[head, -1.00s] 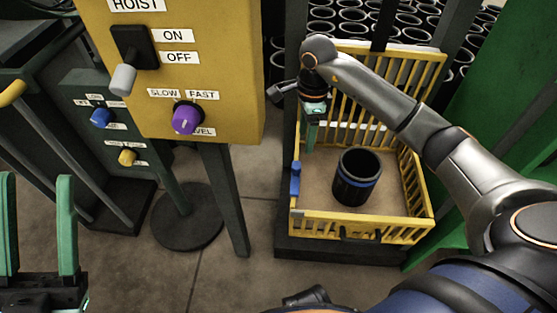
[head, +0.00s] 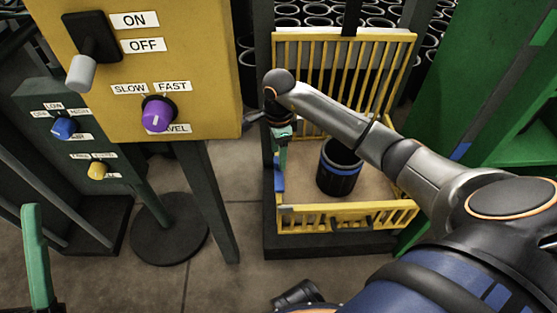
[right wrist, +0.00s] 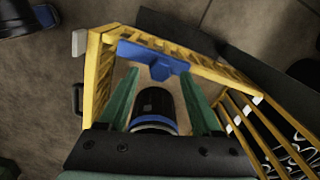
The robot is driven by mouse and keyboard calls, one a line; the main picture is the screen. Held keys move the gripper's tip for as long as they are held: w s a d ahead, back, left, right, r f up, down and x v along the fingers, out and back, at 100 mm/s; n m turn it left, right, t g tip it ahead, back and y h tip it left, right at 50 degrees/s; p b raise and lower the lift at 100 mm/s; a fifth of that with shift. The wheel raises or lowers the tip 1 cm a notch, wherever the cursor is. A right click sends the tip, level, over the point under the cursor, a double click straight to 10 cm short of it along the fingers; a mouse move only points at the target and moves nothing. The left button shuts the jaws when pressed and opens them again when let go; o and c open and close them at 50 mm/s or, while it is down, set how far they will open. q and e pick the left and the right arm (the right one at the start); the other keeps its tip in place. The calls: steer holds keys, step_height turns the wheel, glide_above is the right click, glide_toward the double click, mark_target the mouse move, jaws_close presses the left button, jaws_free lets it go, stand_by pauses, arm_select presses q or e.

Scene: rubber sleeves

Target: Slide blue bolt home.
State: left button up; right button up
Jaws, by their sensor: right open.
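The blue bolt (head: 279,176) sits on the left side of the yellow barred cage (head: 345,215), near its front corner. In the right wrist view the blue bolt (right wrist: 153,57) lies along the cage's yellow rail, with a short tab sticking out. My right gripper (head: 283,158) points down just above the bolt in the head view. In the right wrist view its green fingers (right wrist: 160,78) are open, with the bolt just beyond the tips; I see no contact. My left gripper (head: 36,250) shows one upright green finger at the lower left, with empty space beside it.
A black cylinder with a blue band (head: 340,168) stands inside the cage. A yellow control panel (head: 200,80) with a purple knob (head: 157,114) stands left of the cage. Dark rings are stacked behind. Green structure (head: 480,130) borders the right. Floor shows between panel and cage.

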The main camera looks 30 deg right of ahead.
steer(key=shift+f, duration=0.9)
steer(key=shift+c, duration=0.2)
jaws_close()
steer(key=shift+r, duration=0.1)
stand_by(0.6)
